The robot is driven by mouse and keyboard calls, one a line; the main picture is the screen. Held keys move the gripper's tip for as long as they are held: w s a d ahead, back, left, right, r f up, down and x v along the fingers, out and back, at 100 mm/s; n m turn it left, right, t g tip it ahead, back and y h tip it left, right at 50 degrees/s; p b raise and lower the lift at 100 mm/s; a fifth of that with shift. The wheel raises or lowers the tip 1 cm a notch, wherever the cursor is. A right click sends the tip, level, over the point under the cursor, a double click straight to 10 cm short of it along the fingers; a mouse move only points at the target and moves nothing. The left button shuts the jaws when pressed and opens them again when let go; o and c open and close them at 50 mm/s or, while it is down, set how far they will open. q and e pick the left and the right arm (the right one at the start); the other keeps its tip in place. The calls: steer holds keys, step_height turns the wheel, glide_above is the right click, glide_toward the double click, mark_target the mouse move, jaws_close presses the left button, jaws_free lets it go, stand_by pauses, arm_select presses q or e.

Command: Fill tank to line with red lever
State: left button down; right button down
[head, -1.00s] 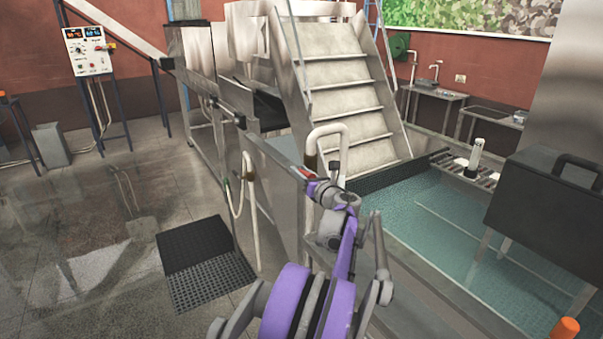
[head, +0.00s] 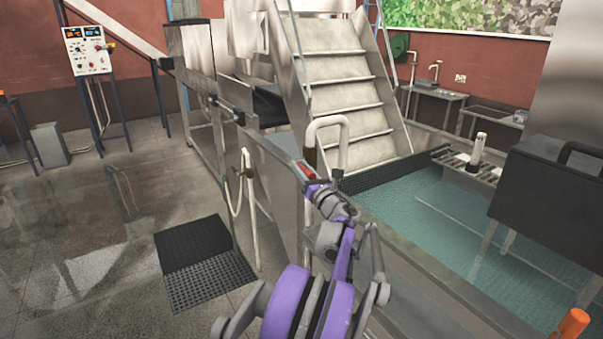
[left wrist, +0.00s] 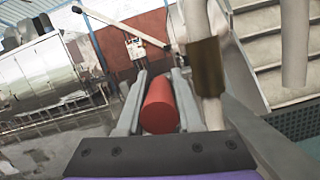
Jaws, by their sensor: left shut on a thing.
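The red lever (head: 306,170) stands beside the curved white pipe at the near left corner of the tank. My left gripper (head: 309,176) is shut on it. In the left wrist view the lever's red handle (left wrist: 160,106) lies between the two fingers of my left gripper (left wrist: 157,100). The tank (head: 425,262) is a long metal basin holding blue-green water (head: 420,208). A thin pale line runs across the water; I cannot tell whether it is a fill mark. My right gripper is out of view.
The curved white pipe (head: 328,122) rises close to my left gripper. Metal stairs (head: 345,95) stand behind it. A dark box (head: 548,200) stands at the tank's right. A black mat (head: 205,265) lies on the left floor, with open floor around it. A control panel (head: 88,50) stands far left.

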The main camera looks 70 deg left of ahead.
arm_select(q)
steer(key=c, duration=0.6)
jaws_free()
steer(key=v, duration=1.1)
steer(key=shift+f, duration=0.1)
steer(key=shift+a, duration=0.1)
